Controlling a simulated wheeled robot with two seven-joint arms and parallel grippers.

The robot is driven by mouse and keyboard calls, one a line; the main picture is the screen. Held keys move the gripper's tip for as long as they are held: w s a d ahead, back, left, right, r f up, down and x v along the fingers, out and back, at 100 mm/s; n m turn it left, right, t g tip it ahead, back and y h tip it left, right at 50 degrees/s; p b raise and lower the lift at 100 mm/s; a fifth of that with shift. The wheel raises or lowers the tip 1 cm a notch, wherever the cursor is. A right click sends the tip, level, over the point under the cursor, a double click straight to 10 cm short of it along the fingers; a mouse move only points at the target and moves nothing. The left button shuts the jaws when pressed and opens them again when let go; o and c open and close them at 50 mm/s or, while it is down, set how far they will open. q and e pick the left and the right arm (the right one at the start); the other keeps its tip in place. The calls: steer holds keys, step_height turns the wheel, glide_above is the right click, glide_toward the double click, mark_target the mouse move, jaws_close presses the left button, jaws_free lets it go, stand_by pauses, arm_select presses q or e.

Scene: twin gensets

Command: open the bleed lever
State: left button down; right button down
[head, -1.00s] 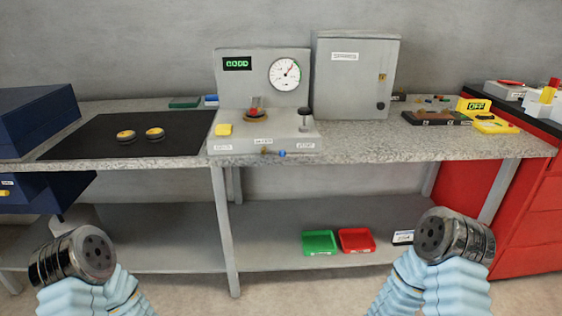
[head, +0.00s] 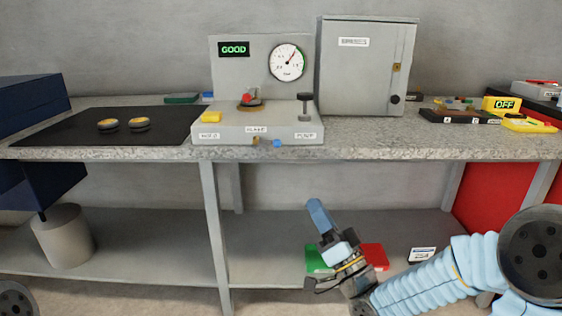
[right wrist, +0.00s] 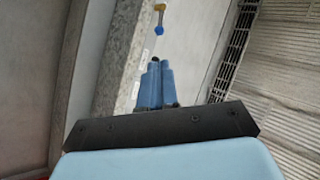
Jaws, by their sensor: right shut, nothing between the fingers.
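The bleed lever (head: 277,143) has a blue tip and sits beside a brass fitting (head: 256,141) on the front of the grey test stand (head: 230,132). In the right wrist view the blue tip (right wrist: 159,30) hangs just beyond my fingertips, with the brass-coloured part above it in the picture. My right gripper (head: 317,207) is shut and empty, in front of and below the bench edge, pointing up towards the stand. Its blue fingers (right wrist: 154,66) lie together, apart from the lever. My left gripper is out of view.
The stand carries a dial gauge (head: 288,62), a display reading GOOD (head: 234,49) and a black-topped plunger (head: 304,106). A grey cabinet (head: 365,70) stands to its right. A green tray (head: 317,259) and a red tray (head: 375,256) lie on the lower shelf behind my right gripper.

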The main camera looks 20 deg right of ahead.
mark_target(280, 146)
steer(key=shift+w, duration=0.1)
